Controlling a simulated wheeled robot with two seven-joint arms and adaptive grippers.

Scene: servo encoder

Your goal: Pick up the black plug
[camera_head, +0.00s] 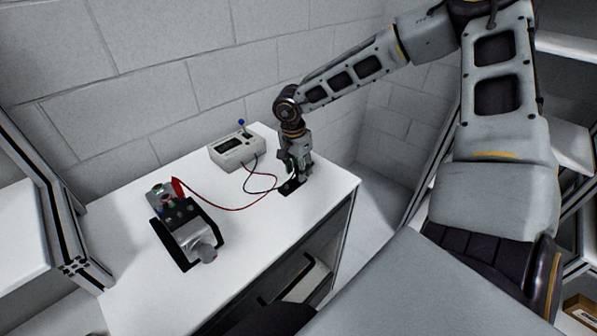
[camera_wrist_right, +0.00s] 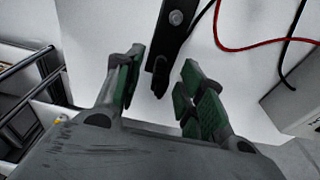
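My right gripper (camera_head: 291,176) points down over the right part of the white table, just above a black elongated piece (camera_head: 288,189). In the right wrist view its green-padded fingers (camera_wrist_right: 160,90) are apart. The black piece (camera_wrist_right: 171,40), with a grey round spot, reaches in from the top, and its narrow dark end (camera_wrist_right: 160,78) lies between the fingers with gaps at both sides. I cannot tell which part of it is the black plug. A black cable (camera_head: 262,190) runs from the white meter box toward this spot. My left gripper is not in view.
The white meter box (camera_head: 236,149) with a blue-topped knob stands at the back of the table (camera_head: 130,290). A red cable (camera_head: 225,207) runs to the servo device (camera_head: 190,236) on a black mount at left. The front middle of the table is clear.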

